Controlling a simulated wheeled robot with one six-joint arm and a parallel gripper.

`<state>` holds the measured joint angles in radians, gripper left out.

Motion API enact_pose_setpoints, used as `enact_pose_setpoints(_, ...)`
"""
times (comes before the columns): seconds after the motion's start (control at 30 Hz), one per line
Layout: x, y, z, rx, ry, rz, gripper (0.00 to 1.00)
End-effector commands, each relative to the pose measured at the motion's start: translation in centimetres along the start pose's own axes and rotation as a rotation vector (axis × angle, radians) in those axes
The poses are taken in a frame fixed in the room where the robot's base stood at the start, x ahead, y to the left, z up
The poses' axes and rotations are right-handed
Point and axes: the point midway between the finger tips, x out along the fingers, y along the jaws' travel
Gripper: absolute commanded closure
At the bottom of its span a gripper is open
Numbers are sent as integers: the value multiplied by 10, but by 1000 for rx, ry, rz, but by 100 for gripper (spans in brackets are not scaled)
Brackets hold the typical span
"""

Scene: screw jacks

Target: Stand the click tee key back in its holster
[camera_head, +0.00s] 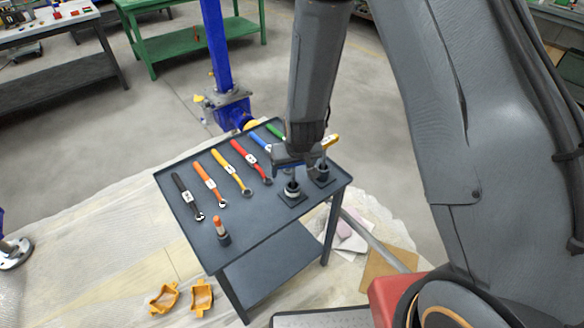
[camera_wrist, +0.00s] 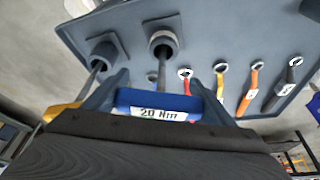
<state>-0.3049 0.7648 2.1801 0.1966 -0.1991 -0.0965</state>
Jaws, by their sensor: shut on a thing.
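My gripper (camera_head: 297,160) is shut on a blue handle marked 20 Nm, the click tee key (camera_wrist: 160,104), above the right end of the grey tool table. Its shaft points down over a black holster cup on a square base (camera_head: 291,198). In the wrist view the shaft lines up with that holster's round mouth (camera_wrist: 163,40). I cannot tell whether the tip is inside. A second holster (camera_head: 323,178) stands beside it, with a yellow-handled tee key (camera_head: 331,140) upright in it. That key also shows in the wrist view (camera_wrist: 62,111).
On the table (camera_head: 262,222) lies a row of spanners: black (camera_head: 185,195), orange (camera_head: 208,182), yellow (camera_head: 230,172), red (camera_head: 250,160), and others partly hidden. An orange-topped piece (camera_head: 220,230) stands near the front edge. Yellow blocks (camera_head: 201,297) lie on the floor.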

Motion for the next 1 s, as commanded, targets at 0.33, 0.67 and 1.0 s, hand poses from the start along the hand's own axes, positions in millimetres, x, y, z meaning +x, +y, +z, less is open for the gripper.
enact_pose_setpoints(0.33,0,0,0,0,-1,0,3)
enact_pose_setpoints(0.67,-4,0,0,0,0,0,3)
enact_pose_setpoints(1.0,-47,0,-1,0,2,0,3)
